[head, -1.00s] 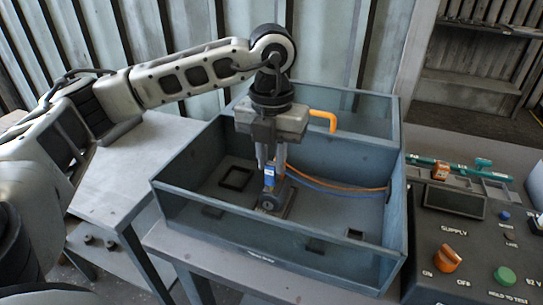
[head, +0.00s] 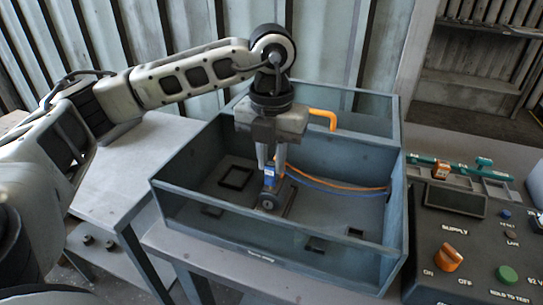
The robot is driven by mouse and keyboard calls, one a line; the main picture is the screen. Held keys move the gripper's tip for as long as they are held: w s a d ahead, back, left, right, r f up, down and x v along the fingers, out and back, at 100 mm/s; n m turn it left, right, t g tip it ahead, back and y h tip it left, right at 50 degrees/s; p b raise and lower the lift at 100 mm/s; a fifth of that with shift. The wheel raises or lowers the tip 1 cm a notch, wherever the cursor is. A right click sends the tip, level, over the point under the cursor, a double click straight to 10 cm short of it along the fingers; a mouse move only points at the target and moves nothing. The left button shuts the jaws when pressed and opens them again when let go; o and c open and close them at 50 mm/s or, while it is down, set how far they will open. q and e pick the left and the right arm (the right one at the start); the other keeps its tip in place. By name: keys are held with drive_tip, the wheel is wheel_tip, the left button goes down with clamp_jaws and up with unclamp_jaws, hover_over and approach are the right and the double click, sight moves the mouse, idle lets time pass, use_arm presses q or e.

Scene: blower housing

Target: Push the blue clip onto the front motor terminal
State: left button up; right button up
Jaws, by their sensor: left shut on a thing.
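My left gripper (head: 271,168) reaches down into the open grey blower housing (head: 195,203). It is shut on the blue clip (head: 269,174), just above and touching or nearly touching the motor (head: 267,200). A blue wire (head: 330,190) runs from the clip's area to the housing's right wall. The motor is small and dark, with a round end facing the front, on the housing floor. The motor terminals are too small and too hidden by the clip and fingers to make out, so I cannot tell whether the clip sits on one. My right gripper is not in view.
An orange wire (head: 335,185) runs beside the blue one. An orange handle (head: 325,116) shows by the left wrist. The supply panel (head: 470,250), with an orange knob (head: 449,257) and green button (head: 507,275), stands right of the housing. Housing walls surround the gripper.

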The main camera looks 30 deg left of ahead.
use_arm(q)
drive_tip(key=shift+f+b, duration=0.7)
drive_tip(key=shift+f, duration=0.1)
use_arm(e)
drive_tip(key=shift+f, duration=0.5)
use_arm(q)
drive_tip(key=o, duration=0.9)
drive_tip(key=shift+c, duration=0.2)
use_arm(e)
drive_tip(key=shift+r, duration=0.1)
use_arm(q)
drive_tip(key=shift+r, duration=0.2)
wheel_tip(320, 180, up, 16)
drive_tip(key=p, duration=0.2)
drive_tip(key=shift+f, duration=0.15)
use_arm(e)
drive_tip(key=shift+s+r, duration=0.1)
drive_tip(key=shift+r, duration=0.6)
